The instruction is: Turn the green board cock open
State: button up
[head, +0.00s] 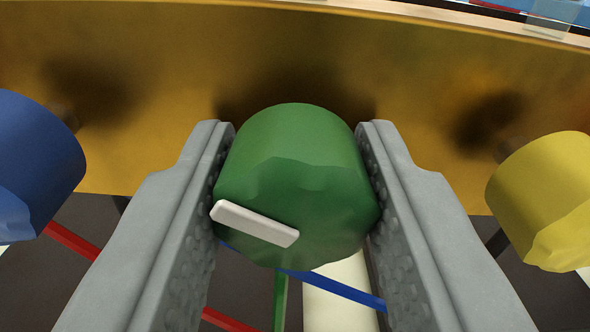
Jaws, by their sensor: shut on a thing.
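The green board cock (300,180) is a round knob with a scalloped front edge, in the middle of the head view. A white pointer bar (255,223) on its face slants from upper left to lower right. My gripper (297,170) is shut on the green cock, with one grey finger against its left side and one against its right. The stem behind the cock is hidden by the knob.
A blue knob (38,165) is at the left and a yellow knob (545,200) at the right, both near my fingers. A brass-coloured board (400,65) stands behind the knobs. Red, blue and green strips show below.

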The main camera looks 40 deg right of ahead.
jog(key=n, duration=0.5)
jog(key=shift+n, duration=0.3)
dwell(0.5)
jog(key=o, duration=1)
jog(key=shift+a, duration=0.1)
jog(key=v, duration=1.7)
jog(key=shift+s+a, duration=0.1)
jog(key=shift+s, duration=0.05)
jog(key=shift+r, duration=0.1)
